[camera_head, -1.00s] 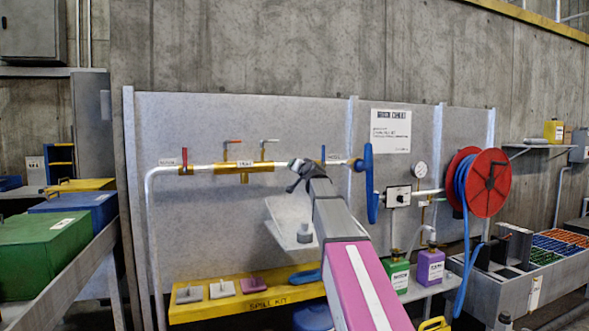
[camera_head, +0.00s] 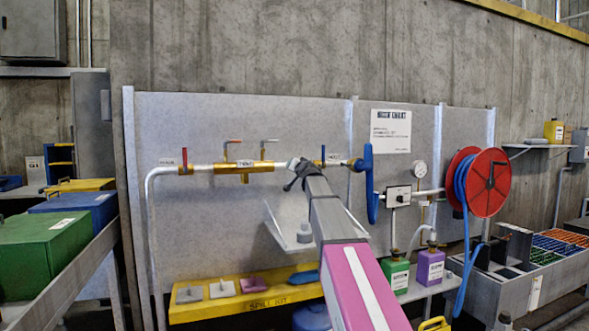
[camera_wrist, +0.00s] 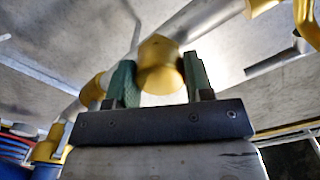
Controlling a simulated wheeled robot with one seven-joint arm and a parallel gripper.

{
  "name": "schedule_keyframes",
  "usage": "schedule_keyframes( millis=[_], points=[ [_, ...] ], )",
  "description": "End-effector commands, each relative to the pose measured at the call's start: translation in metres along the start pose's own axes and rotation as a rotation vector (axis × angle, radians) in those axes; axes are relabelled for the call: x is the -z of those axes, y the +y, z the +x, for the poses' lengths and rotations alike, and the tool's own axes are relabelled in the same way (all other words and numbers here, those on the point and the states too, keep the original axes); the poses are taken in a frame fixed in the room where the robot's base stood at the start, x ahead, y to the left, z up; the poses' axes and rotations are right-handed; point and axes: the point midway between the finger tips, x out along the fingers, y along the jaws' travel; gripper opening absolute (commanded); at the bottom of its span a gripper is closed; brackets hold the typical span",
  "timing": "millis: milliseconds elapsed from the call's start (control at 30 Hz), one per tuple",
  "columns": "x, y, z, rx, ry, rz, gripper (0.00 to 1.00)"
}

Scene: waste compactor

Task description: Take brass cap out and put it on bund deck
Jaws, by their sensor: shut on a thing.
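In the wrist view the two green-padded fingers of my gripper (camera_wrist: 160,84) stand either side of a yellow brass cap (camera_wrist: 160,62) and are shut on it. Brass-coloured pipe fittings lie close behind it, and I cannot tell whether the cap still touches them. In the head view my gripper (camera_head: 297,172) is at the pipe, right of the brass manifold (camera_head: 244,168); my arm hides the cap there. The task's bund deck cannot be told for certain; a yellow spill kit shelf (camera_head: 215,308) runs low along the panel.
Red and blue valve handles stand along the pipe. A blue handwheel (camera_head: 368,185) is just right of my gripper. A red hose reel (camera_head: 489,183) and green and purple jugs (camera_head: 430,266) are further right. Green (camera_head: 45,246) and blue bins stand at left.

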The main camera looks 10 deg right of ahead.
Motion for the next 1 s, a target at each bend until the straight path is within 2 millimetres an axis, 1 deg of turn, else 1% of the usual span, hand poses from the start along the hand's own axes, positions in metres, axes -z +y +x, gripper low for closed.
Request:
schedule_keyframes(
  millis=[167, 400, 500, 600, 900, 1000],
  points=[
    [0.0002, 0.0, -0.0001, 0.0, 0.0, -0.053, 0.23],
    [0.0002, 0.0002, -0.0003, 0.0, 0.0, -0.321, 0.23],
    [0.0002, 0.0002, -0.0003, 0.0, 0.0, -0.406, 0.23],
    [0.0002, 0.0002, -0.0003, 0.0, 0.0, -0.447, 0.23],
    [0.0003, 0.0003, -0.0003, 0.0, 0.0, -0.458, 0.23],
    [0.0003, 0.0002, -0.0004, 0.0, 0.0, -0.514, 0.23]
  ],
)
